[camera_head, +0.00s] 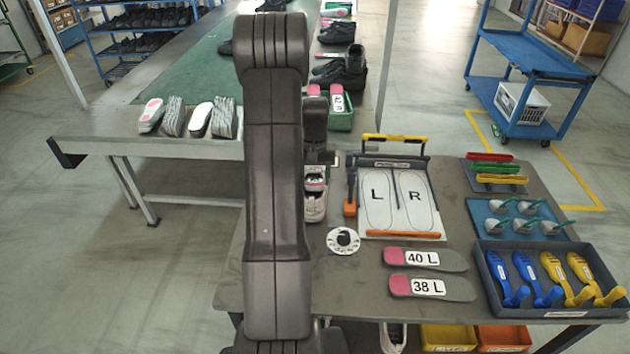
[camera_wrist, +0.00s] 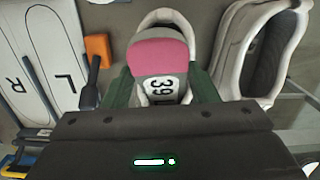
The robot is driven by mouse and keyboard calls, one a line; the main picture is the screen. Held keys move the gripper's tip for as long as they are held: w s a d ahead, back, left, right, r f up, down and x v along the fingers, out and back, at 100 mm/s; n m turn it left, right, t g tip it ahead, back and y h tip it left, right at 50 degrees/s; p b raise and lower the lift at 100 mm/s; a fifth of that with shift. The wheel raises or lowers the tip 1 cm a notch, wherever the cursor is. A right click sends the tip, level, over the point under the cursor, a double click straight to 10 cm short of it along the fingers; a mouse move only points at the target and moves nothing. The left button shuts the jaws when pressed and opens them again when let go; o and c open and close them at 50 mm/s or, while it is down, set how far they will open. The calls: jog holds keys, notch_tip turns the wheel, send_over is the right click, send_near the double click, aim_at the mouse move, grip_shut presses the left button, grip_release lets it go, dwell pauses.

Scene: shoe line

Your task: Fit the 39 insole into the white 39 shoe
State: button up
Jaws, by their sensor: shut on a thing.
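The 39 insole (camera_wrist: 158,54), with a pink heel and a white "39" label, is held in my gripper (camera_wrist: 163,88), between its green fingers. In the wrist view the insole lies over the opening of a white shoe (camera_wrist: 161,17), whose pale heel rim shows beyond the pink heel. I cannot tell how deep the insole sits, and the shoe's toe is hidden by my gripper. In the head view the white shoe (camera_head: 315,208) stands on the table beside my arm, which hides part of it. A second pale shoe (camera_wrist: 224,62) with a dark inside is to the right in the wrist view.
A tray of shoe trees (camera_head: 490,285) is far right.

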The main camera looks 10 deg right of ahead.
jog(key=shift+w+d+f+b, duration=0.15)
jog(key=shift+w+f+b, duration=0.2)
jog(key=shift+w, duration=0.15)
jog(key=shift+s+f+t+b, duration=0.1)
jog(key=shift+f+t+b, duration=0.25)
jog(key=shift+b, duration=0.5)
jog(key=shift+f+b, duration=0.25)
jog(key=shift+b, duration=0.15)
jog(key=o, duration=1)
jog(key=shift+o, duration=0.2)
jog(key=shift+r, duration=0.1)
jog(key=shift+r+p, duration=0.95)
jog(key=shift+r, duration=0.5)
